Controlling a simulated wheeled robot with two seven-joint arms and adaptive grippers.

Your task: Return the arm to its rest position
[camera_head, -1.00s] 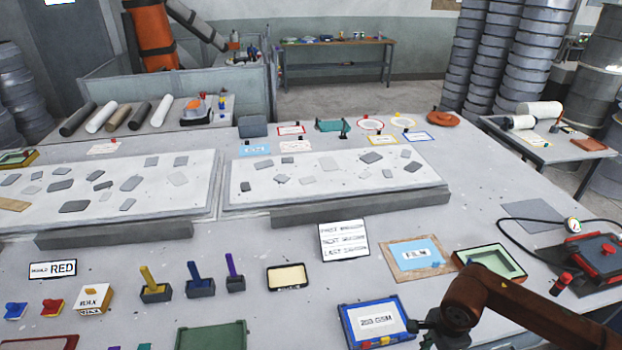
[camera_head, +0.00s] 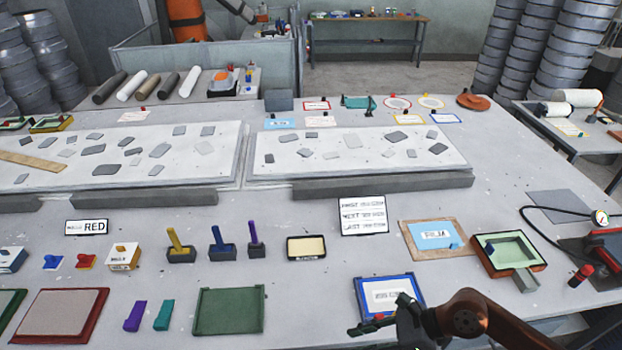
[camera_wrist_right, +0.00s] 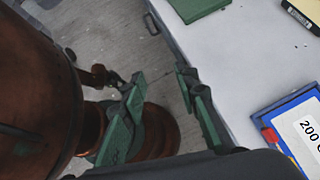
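My right arm (camera_head: 500,325) comes in from the lower right in the head view. Its gripper (camera_head: 385,318) is over the front edge of the blue-rimmed tray with a white label (camera_head: 391,294) and partly covers it. In the right wrist view the two green fingers of this gripper (camera_wrist_right: 162,76) stand apart with nothing between them. Behind them are floor and the table's edge. The blue tray also shows at the right of that view (camera_wrist_right: 265,112). My left gripper is not in the head view.
The grey table carries a green tray (camera_head: 228,311), a red-rimmed tray (camera_head: 60,316), purple (camera_head: 135,316) and teal (camera_head: 164,315) pieces, and an open green box (camera_head: 508,246). A gauge with a black hose (camera_head: 600,218) lies at right.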

